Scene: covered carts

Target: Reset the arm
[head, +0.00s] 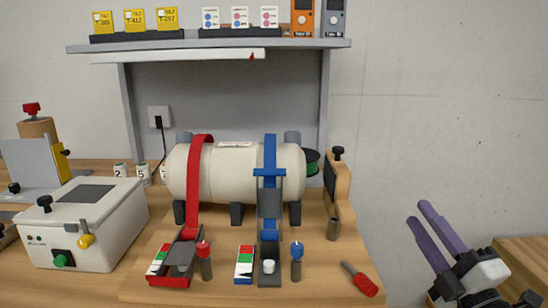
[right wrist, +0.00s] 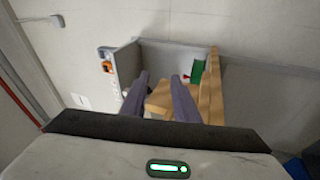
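My right gripper (head: 437,222) is at the right of the head view, raised in front of the bare wall, with its purple fingers pointing up and to the left. The fingers are apart with nothing between them. In the right wrist view the same gripper (right wrist: 160,82) shows two separated fingers and an empty gap. It touches none of the things on the bench. My left gripper and arm are not in the head view.
A white cylinder (head: 225,175) with a red strap (head: 193,185) and blue strap (head: 269,185) lies on the wooden bench (head: 330,285). A white box (head: 85,225) stands left. A red-handled tool (head: 362,281) lies near the right edge. A shelf (head: 210,44) hangs above.

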